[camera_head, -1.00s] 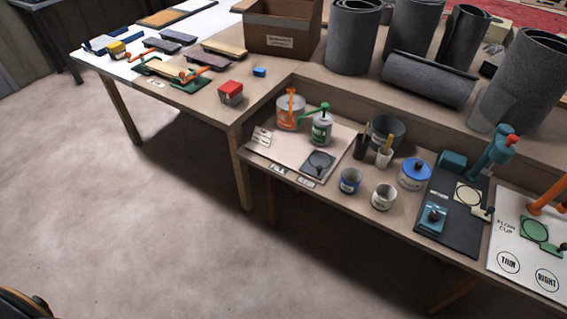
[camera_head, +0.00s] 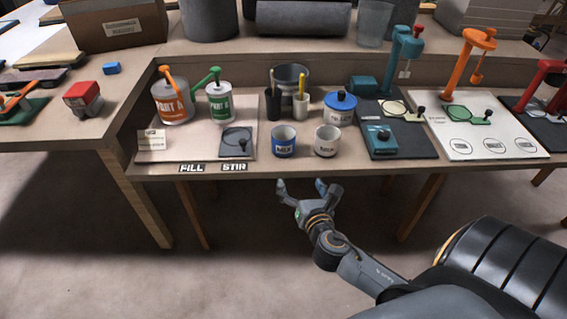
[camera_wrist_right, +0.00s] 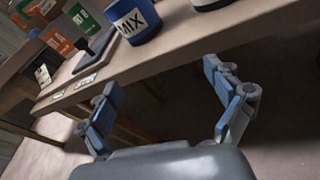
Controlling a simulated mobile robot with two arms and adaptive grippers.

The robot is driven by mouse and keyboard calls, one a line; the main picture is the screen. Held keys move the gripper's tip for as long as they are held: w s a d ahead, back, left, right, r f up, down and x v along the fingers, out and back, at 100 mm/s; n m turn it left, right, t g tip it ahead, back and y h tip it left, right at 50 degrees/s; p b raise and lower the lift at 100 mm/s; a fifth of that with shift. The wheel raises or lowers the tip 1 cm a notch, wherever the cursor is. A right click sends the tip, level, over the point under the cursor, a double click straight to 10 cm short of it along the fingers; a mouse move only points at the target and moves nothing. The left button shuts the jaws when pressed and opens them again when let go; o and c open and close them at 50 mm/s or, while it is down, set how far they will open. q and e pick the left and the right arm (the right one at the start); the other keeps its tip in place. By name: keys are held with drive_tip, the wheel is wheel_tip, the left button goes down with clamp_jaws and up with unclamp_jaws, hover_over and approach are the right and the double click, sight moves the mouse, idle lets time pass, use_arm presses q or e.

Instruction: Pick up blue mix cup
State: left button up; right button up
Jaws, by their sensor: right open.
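The blue mix cup (camera_head: 284,142) stands upright near the front edge of the bench, with a white "MIX" label. It also shows at the top of the right wrist view (camera_wrist_right: 134,22). A white mix cup (camera_head: 327,141) stands just right of it. My right gripper (camera_head: 303,187) is open and empty, below and in front of the bench edge, apart from the blue cup. Its two spread fingers show in the right wrist view (camera_wrist_right: 165,103) with nothing between them. My left gripper is not in view.
Behind the cups are a dark holder (camera_head: 273,104), a white holder (camera_head: 301,105) and a blue-lidded filler tub (camera_head: 340,108). Part A (camera_head: 172,101) and Part B (camera_head: 220,103) cans stand left. A dark scale-like board (camera_head: 398,143) lies right. The bench front edge (camera_head: 290,168) lies between gripper and cup.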

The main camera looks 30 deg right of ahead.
sight(288, 143)
wheel_tip(288, 143, up, 6)
drive_tip(key=n+t+b, duration=0.1)
drive_tip(key=n+t, duration=0.1)
drive_tip(key=n, duration=0.1)
drive_tip(key=shift+h, duration=0.3)
drive_tip(key=x, duration=0.5)
drive_tip(key=b+x, duration=0.1)
drive_tip(key=x, duration=0.2)
drive_tip(key=shift+w+a+r, duration=0.15)
drive_tip(key=shift+a+r, duration=0.05)
drive_tip(key=shift+a, duration=0.05)
drive_tip(key=shift+w+d, duration=0.1)
drive_tip(key=shift+w, duration=0.3)
drive_tip(key=b+x, duration=0.1)
drive_tip(key=x, duration=0.3)
drive_tip(key=shift+w, duration=0.1)
drive_tip(key=shift+w+r, duration=0.1)
drive_tip(key=shift+w, duration=0.2)
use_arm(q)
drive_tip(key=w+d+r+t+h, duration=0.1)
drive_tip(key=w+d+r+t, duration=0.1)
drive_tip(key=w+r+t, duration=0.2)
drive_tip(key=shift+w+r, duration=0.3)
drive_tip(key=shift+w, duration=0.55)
use_arm(e)
drive_tip(key=c, duration=1.3)
